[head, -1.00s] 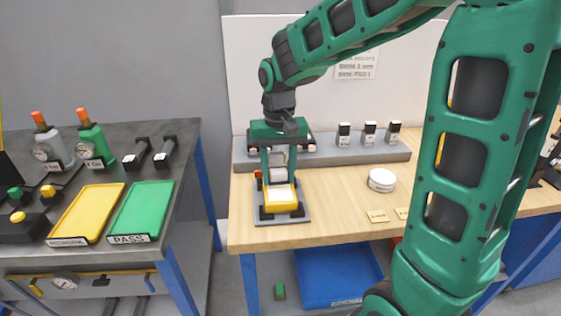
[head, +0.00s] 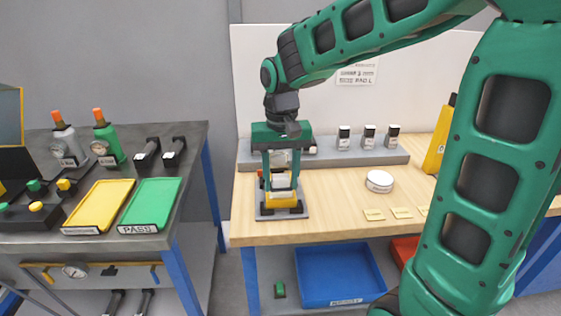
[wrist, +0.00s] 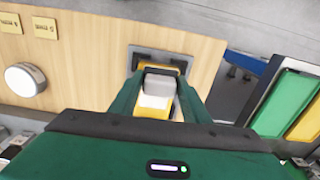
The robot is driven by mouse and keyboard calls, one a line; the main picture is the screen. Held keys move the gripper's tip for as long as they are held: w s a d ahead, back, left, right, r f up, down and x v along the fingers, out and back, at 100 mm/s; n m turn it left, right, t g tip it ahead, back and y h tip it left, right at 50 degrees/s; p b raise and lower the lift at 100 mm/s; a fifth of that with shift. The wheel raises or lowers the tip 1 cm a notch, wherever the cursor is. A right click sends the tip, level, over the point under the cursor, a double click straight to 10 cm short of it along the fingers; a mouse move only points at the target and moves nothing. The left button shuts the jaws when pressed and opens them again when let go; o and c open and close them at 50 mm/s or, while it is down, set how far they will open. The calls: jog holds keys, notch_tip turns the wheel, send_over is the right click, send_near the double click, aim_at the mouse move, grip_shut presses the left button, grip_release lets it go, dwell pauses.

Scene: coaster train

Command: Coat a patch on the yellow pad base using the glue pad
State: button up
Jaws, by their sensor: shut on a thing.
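My gripper (head: 282,184) points down over the front of the bench, its two green fingers shut on a small pale grey block, the glue pad (wrist: 161,87). The yellow pad base (head: 283,200) sits in a dark grey holder (head: 265,215) near the bench's front left edge. The base also shows between the fingers in the wrist view (wrist: 158,68). The glue pad is above the base, and a white area shows beside it. The fingers hide part of the base, and I cannot tell whether the pad touches it.
A grey rack (head: 345,155) with several small bottles stands behind. A round white container (head: 379,181) and small tan labels (head: 401,212) lie to the right. The left table holds a yellow tray (head: 98,205) and a green tray (head: 151,203). The wood between holder and container is clear.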

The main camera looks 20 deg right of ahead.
jog(key=shift+r, duration=2.75)
